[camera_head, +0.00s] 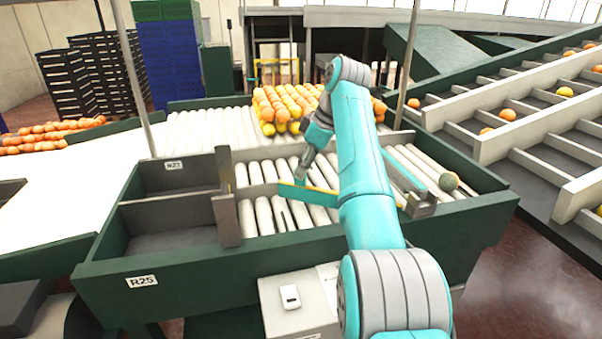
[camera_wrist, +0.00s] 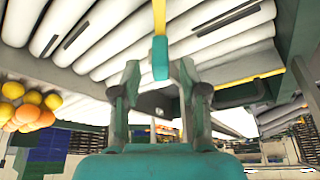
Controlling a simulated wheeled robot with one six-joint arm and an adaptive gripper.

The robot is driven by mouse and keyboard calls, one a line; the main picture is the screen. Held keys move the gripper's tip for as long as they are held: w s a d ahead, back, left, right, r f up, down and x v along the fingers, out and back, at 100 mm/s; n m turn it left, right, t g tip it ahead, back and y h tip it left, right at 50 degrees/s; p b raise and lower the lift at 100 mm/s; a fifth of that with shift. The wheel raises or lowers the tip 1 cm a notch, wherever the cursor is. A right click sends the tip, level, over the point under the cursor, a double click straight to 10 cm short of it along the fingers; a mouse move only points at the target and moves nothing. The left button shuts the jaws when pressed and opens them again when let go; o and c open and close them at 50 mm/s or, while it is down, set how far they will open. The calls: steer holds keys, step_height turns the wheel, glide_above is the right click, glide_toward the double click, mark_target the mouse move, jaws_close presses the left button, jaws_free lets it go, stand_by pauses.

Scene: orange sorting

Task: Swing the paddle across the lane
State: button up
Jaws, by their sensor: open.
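The paddle (camera_head: 312,198), a thin bar with teal and yellow parts, lies over the white rollers of the lane (camera_head: 262,214). In the wrist view its yellow bar (camera_wrist: 159,18) ends in a teal block (camera_wrist: 160,58). My gripper (camera_head: 301,175) is at the paddle, seen from behind my arm. In the wrist view my gripper (camera_wrist: 159,78) is open, with its two fingers on either side of the teal block and visible gaps. My arm hides part of the lane and perhaps part of the paddle.
A pile of oranges (camera_head: 283,105) lies at the back of the rollers. Empty bins marked R23 (camera_head: 180,178) and R25 (camera_head: 160,238) stand at left. A sloped sorting rack (camera_head: 540,125) stands at right.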

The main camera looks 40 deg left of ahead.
steer(key=shift+x, duration=1.4)
jaws_close()
